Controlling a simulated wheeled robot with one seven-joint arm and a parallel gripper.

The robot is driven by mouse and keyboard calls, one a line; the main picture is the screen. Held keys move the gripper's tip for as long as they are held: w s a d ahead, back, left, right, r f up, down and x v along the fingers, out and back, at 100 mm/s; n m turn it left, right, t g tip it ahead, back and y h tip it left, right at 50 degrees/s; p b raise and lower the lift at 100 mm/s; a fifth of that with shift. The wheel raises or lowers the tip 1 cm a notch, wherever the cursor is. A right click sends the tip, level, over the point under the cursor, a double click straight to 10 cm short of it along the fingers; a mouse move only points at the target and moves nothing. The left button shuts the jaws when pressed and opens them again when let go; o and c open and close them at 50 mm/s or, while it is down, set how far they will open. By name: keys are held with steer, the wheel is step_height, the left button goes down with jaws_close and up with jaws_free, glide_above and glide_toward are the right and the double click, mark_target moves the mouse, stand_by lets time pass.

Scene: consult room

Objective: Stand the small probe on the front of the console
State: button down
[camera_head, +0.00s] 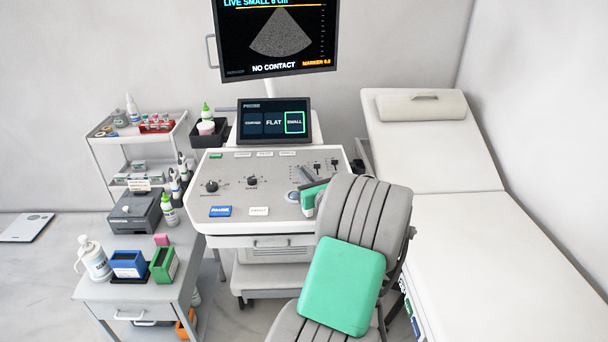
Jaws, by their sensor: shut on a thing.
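The ultrasound console (236,170) stands in the middle, its grey sloped panel carrying knobs, sliders and labelled keys. Its front edge (255,228) has a handle below it. My gripper (309,194) is over the right front part of the panel, showing only as a small green and grey piece beside my grey arm. The touch screen (274,122) has SMALL outlined in green. The monitor (276,38) reads LIVE SMALL and NO CONTACT.
A trolley (185,292) at the left holds a white pump bottle (94,258), a blue box (128,264), a green box (164,264) and a grey device (136,212). A bottle shelf (101,134) stands behind. The couch (470,240) fills the right. The panel's left front is mostly clear.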

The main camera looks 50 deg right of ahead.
steer(key=shift+f, duration=0.2)
steer(key=c, duration=1.5)
jaws_free()
steer(key=shift+r, duration=0.1)
